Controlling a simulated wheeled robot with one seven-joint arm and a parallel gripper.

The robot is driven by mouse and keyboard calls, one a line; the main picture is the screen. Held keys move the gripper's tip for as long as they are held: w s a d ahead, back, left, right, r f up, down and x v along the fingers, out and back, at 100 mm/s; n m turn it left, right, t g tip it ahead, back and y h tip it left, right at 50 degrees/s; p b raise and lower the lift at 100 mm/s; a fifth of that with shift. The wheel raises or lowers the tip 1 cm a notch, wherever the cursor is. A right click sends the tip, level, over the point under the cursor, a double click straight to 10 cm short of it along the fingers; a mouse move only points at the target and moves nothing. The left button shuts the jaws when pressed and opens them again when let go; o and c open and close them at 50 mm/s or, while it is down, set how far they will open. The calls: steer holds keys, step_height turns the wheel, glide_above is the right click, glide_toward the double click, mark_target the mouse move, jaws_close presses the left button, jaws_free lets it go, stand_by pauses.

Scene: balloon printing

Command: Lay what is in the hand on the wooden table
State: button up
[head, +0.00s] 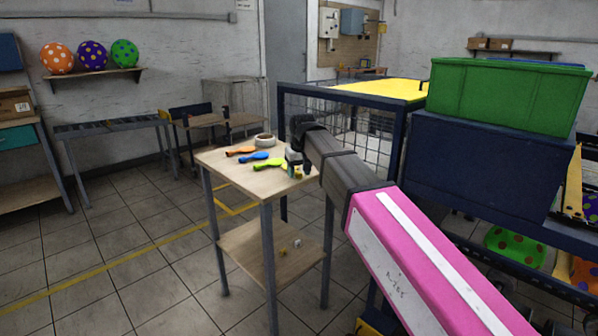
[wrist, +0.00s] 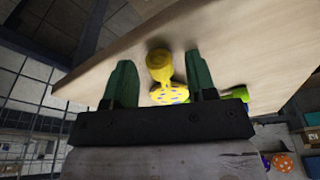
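The wooden table (head: 238,179) stands in front of me; its top also fills much of the wrist view (wrist: 250,40). My gripper (head: 300,172) is low over the table's right side. In the wrist view its two green fingers (wrist: 162,85) are apart. A limp yellow balloon with blue dots (wrist: 160,66) is between them, with a gap visible beside it. It seems to rest on the tabletop, though contact is hard to confirm. In the head view my gripper mostly hides it.
Orange (head: 240,151), blue (head: 254,157) and green (head: 268,164) limp balloons lie on the table, left of my gripper. A round bowl-like item (head: 265,141) sits at the back. A wire cage (head: 345,115) and a green crate (head: 505,95) on a dark box stand to the right.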

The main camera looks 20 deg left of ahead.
steer(key=v, duration=1.2)
steer(key=w+d+f+m+h, duration=0.1)
steer(key=w+d+f+m, duration=0.1)
steer(key=d+f, duration=1.1)
steer(key=w+d+f+m, duration=0.2)
steer(key=d+f, duration=1)
steer(key=d, duration=0.1)
steer(key=s+d+f+m, duration=0.1)
steer(key=s+d+f, duration=0.3)
steer(key=d+f, duration=0.2)
steer(key=s+d+f+m+g, duration=0.1)
steer(key=s+d+f, duration=0.3)
steer(key=d+f, duration=0.2)
steer(key=s+d+f+m, duration=0.2)
steer(key=s+d+f, duration=0.2)
steer(key=d, duration=0.6)
steer(key=shift+f+g+h, duration=0.3)
steer(key=shift+f+g, duration=0.1)
steer(key=shift+f, duration=0.55)
steer(key=shift+a, duration=0.15)
